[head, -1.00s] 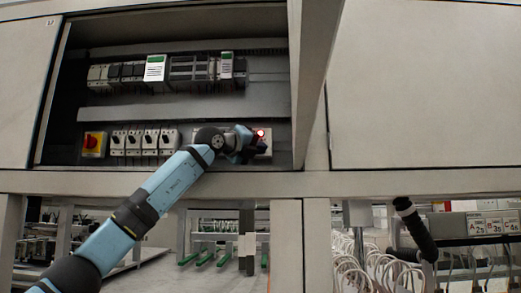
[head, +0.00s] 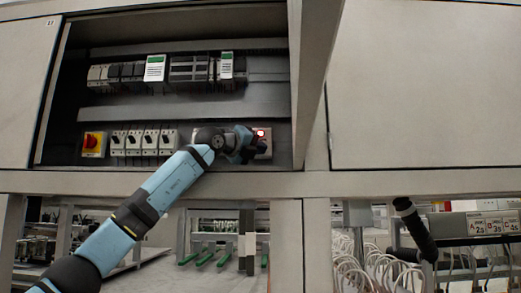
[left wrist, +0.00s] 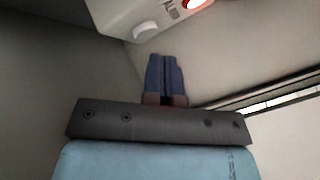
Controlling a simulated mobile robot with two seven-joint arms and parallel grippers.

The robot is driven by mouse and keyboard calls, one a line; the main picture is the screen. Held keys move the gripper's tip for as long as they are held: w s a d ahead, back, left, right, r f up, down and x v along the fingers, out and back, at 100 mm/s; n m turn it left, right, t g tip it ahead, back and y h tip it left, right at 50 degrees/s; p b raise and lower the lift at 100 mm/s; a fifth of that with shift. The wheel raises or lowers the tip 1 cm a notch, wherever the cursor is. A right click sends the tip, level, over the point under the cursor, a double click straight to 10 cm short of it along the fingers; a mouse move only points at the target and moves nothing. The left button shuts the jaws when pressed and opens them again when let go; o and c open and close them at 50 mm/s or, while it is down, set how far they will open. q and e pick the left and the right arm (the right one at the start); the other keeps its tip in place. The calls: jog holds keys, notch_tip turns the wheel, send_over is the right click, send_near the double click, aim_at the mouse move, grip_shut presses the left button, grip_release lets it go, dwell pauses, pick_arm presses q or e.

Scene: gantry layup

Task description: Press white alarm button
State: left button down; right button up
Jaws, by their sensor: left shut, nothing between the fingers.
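A white round button (left wrist: 145,32) sticks out of the pale control box (left wrist: 118,14) at the top of the left wrist view. A lit red lamp (left wrist: 193,3) sits beside it on the same box. In the head view the lamp (head: 261,133) glows on the box (head: 265,151) at the cabinet's lower right. My left gripper (head: 252,148) is in front of this box and hides the button there. In the left wrist view its blue fingers (left wrist: 164,60) are shut and empty, their tips just below the button and visibly apart from it. My right gripper is not in view.
Inside the open cabinet, a red-and-yellow rotary switch (head: 94,144) and a row of white switches (head: 143,142) stand left of my gripper. An upright panel edge (head: 311,80) stands to the right.

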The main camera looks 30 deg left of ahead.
pick_arm(q)
jog(key=shift+w, duration=0.1)
jog(key=shift+w+a, duration=0.25)
jog(key=shift+w, duration=0.05)
jog(key=shift+w+a+r+p, duration=0.15)
jog(key=shift+w+a+p, duration=0.05)
jog(key=shift+p, duration=0.3)
dwell(1.2)
jog(key=shift+s+d+f+b, duration=0.3)
jog(key=shift+f+b, duration=0.15)
jog(key=shift+b, duration=0.45)
